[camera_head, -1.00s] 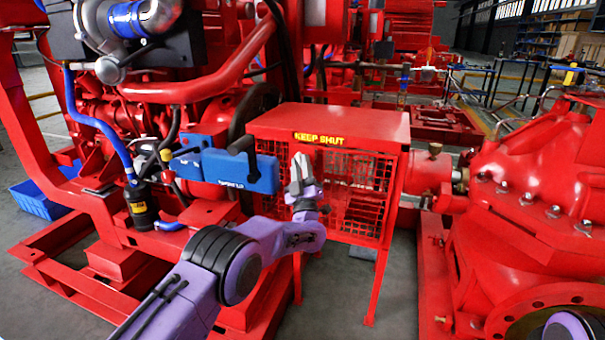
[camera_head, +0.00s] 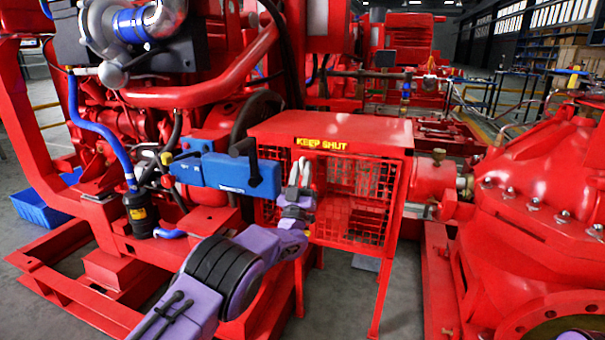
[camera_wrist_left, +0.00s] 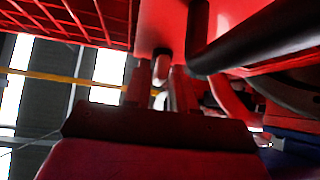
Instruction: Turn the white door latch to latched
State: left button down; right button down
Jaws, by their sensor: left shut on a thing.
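My left gripper (camera_head: 300,167) is at the front of the red mesh guard box (camera_head: 345,133), just below its yellow KEEP SHUT label (camera_head: 320,144). Its two pale fingers point up and lie close together at the mesh door (camera_head: 352,190). In the left wrist view the fingers (camera_wrist_left: 161,80) stand on either side of a small pale piece, the white latch (camera_wrist_left: 159,100), and are shut on it. The latch is mostly hidden by the fingers, and its exact angle cannot be told. My right gripper is not in view.
A blue box-shaped unit (camera_head: 225,171) with a black handle stands just left of my gripper. A red pump (camera_head: 540,200) fills the right side, and the engine (camera_head: 110,120) stands at the left. Bare floor shows below the guard.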

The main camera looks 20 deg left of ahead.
pick_arm(q)
jog(key=c, duration=1.2)
grip_release()
jog(key=shift+y, duration=0.3)
jog(key=shift+o, duration=0.2)
jog(key=p+v, duration=0.2)
jog(key=v, duration=0.8)
jog(key=shift+s+f, duration=0.2)
jog(key=shift+s, duration=0.05)
